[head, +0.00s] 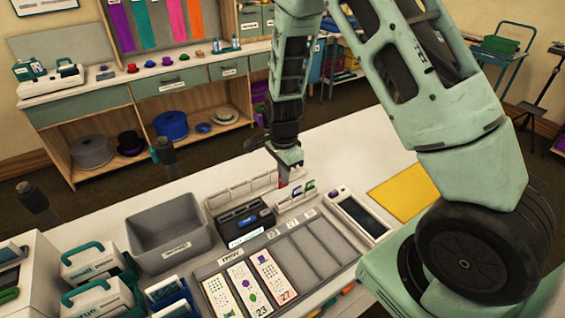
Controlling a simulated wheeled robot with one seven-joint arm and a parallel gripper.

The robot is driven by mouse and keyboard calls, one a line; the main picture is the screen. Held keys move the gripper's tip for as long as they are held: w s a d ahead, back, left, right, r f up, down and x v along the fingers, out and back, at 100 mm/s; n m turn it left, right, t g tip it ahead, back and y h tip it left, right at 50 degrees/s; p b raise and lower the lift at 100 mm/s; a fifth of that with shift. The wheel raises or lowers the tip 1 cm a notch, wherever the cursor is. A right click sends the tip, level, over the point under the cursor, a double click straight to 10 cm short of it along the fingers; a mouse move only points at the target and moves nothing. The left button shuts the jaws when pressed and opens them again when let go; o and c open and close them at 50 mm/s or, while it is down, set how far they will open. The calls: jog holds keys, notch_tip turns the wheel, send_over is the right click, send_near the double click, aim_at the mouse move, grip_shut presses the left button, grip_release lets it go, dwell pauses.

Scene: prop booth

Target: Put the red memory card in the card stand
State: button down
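My gripper (287,163) points down over the white table and looks shut on the red memory card (283,181). Only a small strip of red shows below the fingers. The card appears upright, at the back left of a small white card stand (290,205). The fingers hide the upper part of the card.
A black device (246,220) and a pale slotted rack (233,190) are left of the stand. A grey bin (168,233) stands further left. A grey tray (318,248) with numbered cards lies in front. A handheld device (360,214) and yellow mat (403,192) are right.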

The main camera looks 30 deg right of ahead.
aim_at(283, 186)
jog(key=shift+f+b, duration=2.05)
jog(key=shift+f, duration=0.35)
jog(key=shift+f, duration=0.2)
jog(key=shift+f+b, duration=0.85)
jog(key=shift+f, duration=0.45)
jog(key=c, duration=1.5)
grip_release()
jog(key=shift+c, duration=0.2)
notch_tip(283, 186, up, 17)
jog(key=shift+r+b, duration=0.2)
jog(key=shift+b, duration=0.45)
